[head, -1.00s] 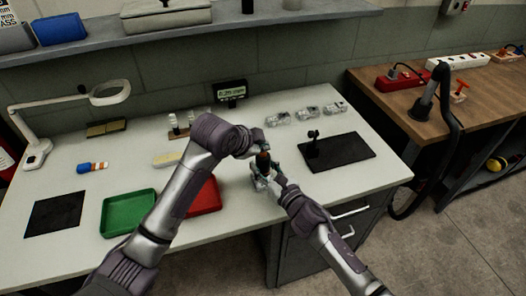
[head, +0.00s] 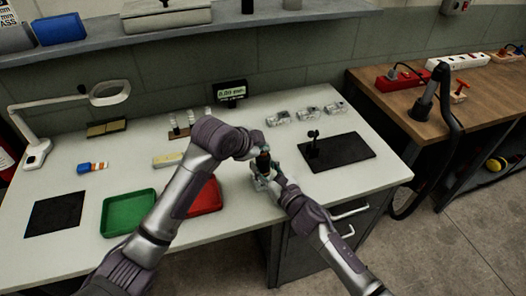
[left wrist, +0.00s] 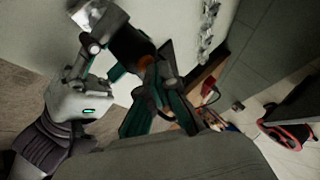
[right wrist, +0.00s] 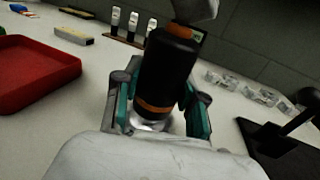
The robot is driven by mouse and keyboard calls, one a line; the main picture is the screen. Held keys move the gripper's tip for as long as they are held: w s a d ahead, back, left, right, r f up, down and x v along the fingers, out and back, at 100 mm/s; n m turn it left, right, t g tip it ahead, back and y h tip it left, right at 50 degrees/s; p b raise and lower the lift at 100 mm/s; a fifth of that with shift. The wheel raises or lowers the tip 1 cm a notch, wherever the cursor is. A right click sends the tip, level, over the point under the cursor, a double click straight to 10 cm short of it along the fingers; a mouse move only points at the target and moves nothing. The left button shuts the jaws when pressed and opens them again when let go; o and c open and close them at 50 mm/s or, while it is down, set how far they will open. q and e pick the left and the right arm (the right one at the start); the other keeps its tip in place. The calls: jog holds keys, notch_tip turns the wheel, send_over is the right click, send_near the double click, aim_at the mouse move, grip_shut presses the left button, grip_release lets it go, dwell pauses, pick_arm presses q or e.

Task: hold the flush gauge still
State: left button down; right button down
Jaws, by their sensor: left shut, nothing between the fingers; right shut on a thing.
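The flush gauge is a black cylinder with orange bands. It shows large in the right wrist view (right wrist: 167,72) and small in the head view (head: 263,160), near the table's front edge. My right gripper (right wrist: 160,108) is shut on it, one finger on each side, low on its body. A clear or shiny foot shows below it. My left gripper (head: 262,150) is shut and empty, close over the top of the gauge. In the left wrist view its fingers (left wrist: 155,85) overlap the gauge, so I cannot tell whether they touch it.
A small display (head: 231,90) stands at the back. A red tray (head: 205,196) and a green tray (head: 129,212) lie to the left. A black plate with a stand (head: 340,154) is to the right, with several clear parts (head: 307,111) behind.

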pick_arm(q)
jog(key=shift+r, duration=0.85)
jog(key=shift+r, duration=0.1)
jog(key=shift+r, duration=2.4)
pick_arm(e)
jog(key=c, duration=0.6)
grip_release()
